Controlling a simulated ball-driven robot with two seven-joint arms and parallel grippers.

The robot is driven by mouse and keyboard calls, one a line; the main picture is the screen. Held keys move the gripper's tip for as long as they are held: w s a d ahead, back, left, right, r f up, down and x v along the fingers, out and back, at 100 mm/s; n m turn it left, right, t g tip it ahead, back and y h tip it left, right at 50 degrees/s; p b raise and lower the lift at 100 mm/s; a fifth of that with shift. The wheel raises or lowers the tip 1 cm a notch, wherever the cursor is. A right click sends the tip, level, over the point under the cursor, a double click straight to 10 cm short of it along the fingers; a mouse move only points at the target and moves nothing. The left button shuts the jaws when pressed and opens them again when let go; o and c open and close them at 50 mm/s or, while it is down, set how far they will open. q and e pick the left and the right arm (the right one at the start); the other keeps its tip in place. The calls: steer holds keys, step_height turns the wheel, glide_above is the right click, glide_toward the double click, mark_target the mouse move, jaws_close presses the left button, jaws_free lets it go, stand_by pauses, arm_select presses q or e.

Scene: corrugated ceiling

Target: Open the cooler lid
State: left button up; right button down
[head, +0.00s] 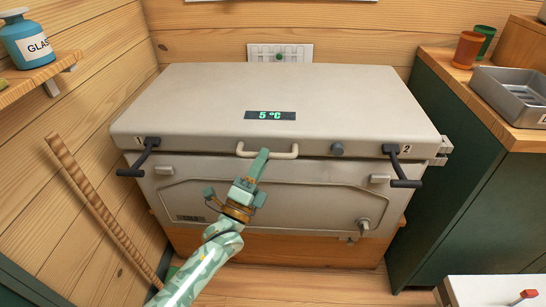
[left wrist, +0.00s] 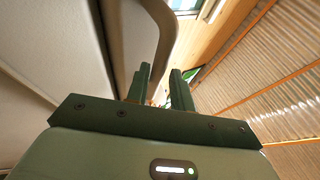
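The cooler (head: 290,190) is a beige chest with its lid (head: 330,100) down on the body. The lid's front carries a cream handle (head: 285,155) below a green "5 °C" display (head: 270,115). A black lever marked 1 (head: 140,158) is at the left and one marked 2 (head: 400,168) at the right, both hanging down in front. My right gripper is out of view.
A green cabinet with a wooden top (head: 490,115) stands close on the right, holding a grey tray (head: 512,92) and cups (head: 467,50). A shelf with a blue jar (head: 27,42) is on the left. A wooden stick (head: 105,215) leans at the left wall.

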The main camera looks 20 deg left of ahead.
arm_select(q)
steer(key=shift+x, duration=0.85)
jaws_close()
